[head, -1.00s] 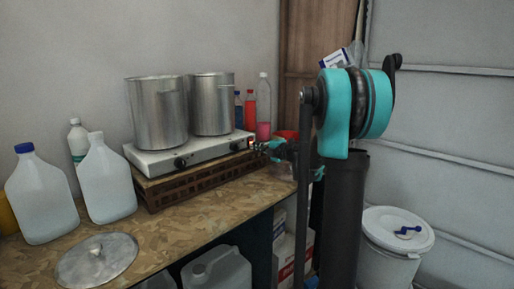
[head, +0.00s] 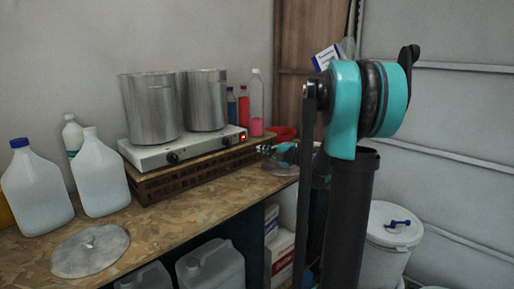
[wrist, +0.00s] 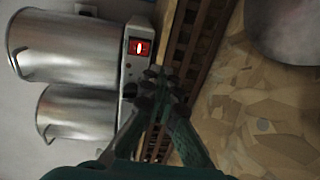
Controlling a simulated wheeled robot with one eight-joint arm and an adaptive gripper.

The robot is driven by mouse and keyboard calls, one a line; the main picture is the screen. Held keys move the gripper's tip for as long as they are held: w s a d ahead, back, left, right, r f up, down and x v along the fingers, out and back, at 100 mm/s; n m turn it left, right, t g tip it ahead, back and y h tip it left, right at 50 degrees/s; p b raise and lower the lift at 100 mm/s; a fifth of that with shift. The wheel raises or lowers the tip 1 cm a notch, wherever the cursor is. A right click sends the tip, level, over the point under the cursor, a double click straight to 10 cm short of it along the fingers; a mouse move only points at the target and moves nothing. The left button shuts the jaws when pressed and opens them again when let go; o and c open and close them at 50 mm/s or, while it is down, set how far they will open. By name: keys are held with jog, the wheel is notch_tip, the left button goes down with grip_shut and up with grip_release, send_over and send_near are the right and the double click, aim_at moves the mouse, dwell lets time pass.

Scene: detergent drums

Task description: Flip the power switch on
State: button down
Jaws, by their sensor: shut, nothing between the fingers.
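The power switch (head: 243,137) is a small bright red rocker at the right end of the hot plate's front face. In the wrist view the switch (wrist: 139,47) shows red with a bright white mark and looks lit. The white double hot plate (head: 150,156) carries two metal pots (head: 152,108). My gripper (head: 262,149) is just right of the hot plate's end, apart from the switch. In the wrist view my gripper (wrist: 152,80) has its fingertips together and empty, below the switch in the picture. Nothing covers the switch.
The hot plate stands on a brown slatted crate (head: 190,177) on the wooden worktop (head: 165,228). Bottles (head: 257,100) stand behind its right end. White jugs (head: 100,180) and a round metal lid (head: 90,250) are at left. A white bucket (head: 390,240) stands right.

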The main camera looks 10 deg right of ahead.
jog(key=shift+s+d+f, duration=0.15)
jog(key=shift+s+d, duration=0.55)
jog(key=shift+s, duration=0.3)
jog(key=shift+s+d+f, duration=0.15)
jog(key=shift+s+d, duration=0.55)
jog(key=shift+s, duration=0.25)
jog(key=d+r+m+t+h, duration=0.3)
jog(key=r+m+t+h, duration=0.1)
jog(key=r+m+t, duration=0.15)
jog(key=s+d+f+m+g+h, duration=0.2)
jog(key=s+d+f+m+h, duration=0.45)
jog(key=m+h, duration=0.5)
jog(key=s+a+f+m+g+y, duration=0.2)
jog(key=s+f+m+g, duration=0.6)
jog(key=s+f, duration=0.65)
jog(key=s+a+f+g+y, duration=0.3)
jog(key=s+a+f, duration=0.5)
jog(key=s, duration=0.4)
jog(key=shift+f+g+y, duration=0.35)
jog(key=shift+f+g, duration=0.25)
jog(key=shift+g, duration=0.25)
